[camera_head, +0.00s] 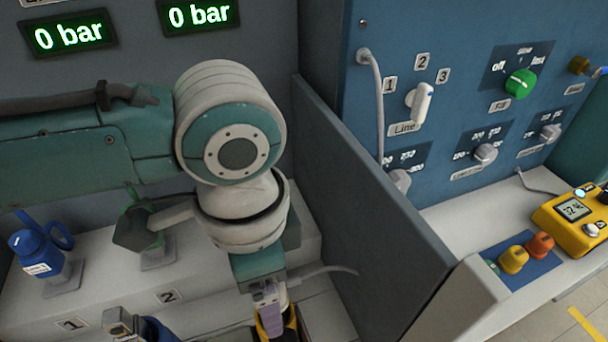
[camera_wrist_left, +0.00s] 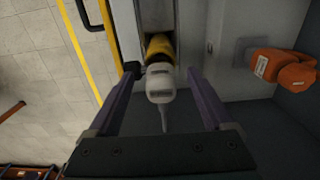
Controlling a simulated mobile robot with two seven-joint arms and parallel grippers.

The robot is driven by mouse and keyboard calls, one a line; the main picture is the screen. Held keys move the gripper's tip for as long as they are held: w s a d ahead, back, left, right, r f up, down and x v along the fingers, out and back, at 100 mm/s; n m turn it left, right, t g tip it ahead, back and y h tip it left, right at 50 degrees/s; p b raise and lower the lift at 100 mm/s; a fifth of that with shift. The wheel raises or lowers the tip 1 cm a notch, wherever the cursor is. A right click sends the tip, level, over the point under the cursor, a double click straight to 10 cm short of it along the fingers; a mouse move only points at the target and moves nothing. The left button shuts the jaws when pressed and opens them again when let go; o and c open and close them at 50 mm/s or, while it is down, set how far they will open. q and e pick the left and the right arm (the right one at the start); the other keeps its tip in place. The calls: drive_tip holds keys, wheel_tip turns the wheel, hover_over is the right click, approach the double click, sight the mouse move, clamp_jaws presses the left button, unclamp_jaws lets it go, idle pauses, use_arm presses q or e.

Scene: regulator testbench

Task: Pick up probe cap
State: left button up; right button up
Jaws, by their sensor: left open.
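In the left wrist view, a rounded grey-white piece (camera_wrist_left: 159,84) sits on the end of a yellow body (camera_wrist_left: 160,48) in a narrow slot. A thin pale tail extends from it toward the camera. It may be the probe cap; I cannot tell for sure. My left gripper (camera_wrist_left: 162,74) is open, its two purple-grey fingers on either side of this piece, with gaps visible. In the head view my left gripper (camera_head: 272,316) points down at the bench's front, where a yellow part (camera_head: 291,324) shows partly behind it. My right gripper is not in view.
A dark divider wall (camera_head: 375,200) stands close to the right of my left arm. A blue valve (camera_head: 40,250) is at left. Orange and yellow knobs (camera_head: 514,259) and a yellow meter (camera_head: 572,215) are beyond the divider. An orange fitting (camera_wrist_left: 285,68) is right in the wrist view.

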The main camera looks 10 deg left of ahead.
use_arm(q)
clamp_jaws()
idle(0.7)
